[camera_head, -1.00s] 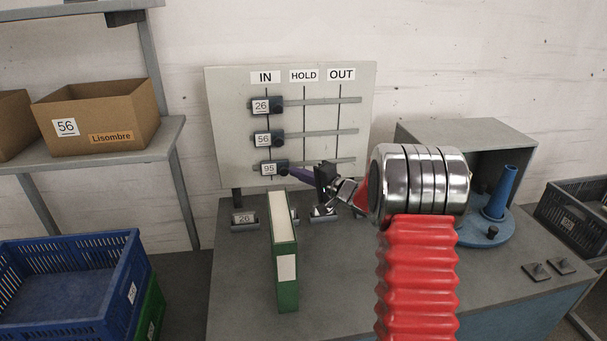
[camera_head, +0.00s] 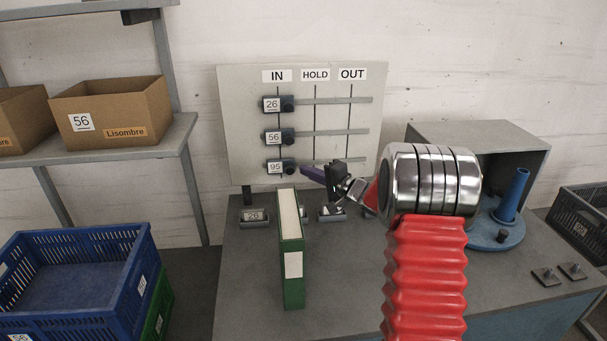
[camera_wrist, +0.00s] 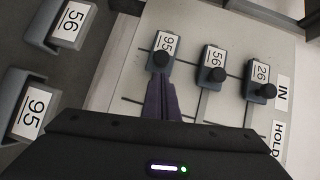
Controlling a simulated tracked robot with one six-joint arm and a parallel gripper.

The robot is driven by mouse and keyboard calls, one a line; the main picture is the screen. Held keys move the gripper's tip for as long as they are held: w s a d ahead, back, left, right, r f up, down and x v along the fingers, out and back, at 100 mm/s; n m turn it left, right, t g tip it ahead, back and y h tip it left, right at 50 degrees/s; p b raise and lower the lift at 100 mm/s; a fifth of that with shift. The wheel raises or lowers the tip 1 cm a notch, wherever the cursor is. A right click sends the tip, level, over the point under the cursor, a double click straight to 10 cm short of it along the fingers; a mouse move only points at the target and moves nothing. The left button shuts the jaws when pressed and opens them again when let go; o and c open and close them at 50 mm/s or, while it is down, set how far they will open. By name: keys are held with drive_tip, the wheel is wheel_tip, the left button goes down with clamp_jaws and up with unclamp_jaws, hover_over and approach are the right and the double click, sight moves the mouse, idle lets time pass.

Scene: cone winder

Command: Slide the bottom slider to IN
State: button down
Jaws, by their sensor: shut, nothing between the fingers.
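The bottom slider (camera_head: 274,167), labelled 95, sits at the left end of the lowest rail, on the line under the IN sign (camera_head: 277,76). Its dark round knob faces out. In the wrist view the slider (camera_wrist: 166,44) is at the top centre. My gripper (camera_head: 303,169) has its purple fingers shut and empty, just right of the knob in the head view with a small gap. In the wrist view the fingertips (camera_wrist: 160,76) end just short of the knob or overlap it; contact cannot be told.
The 56 slider (camera_head: 272,137) and 26 slider (camera_head: 272,104) also sit under IN on the white board (camera_head: 240,150). A green binder (camera_head: 293,280) stands on the grey bench (camera_head: 240,290) in front. A blue cone (camera_head: 511,195) stands at right.

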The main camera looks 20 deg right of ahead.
drive_tip(key=d+v, duration=0.1)
drive_tip(key=v, duration=1)
drive_tip(key=shift+d, duration=0.4)
drive_tip(key=shift+w, duration=0.1)
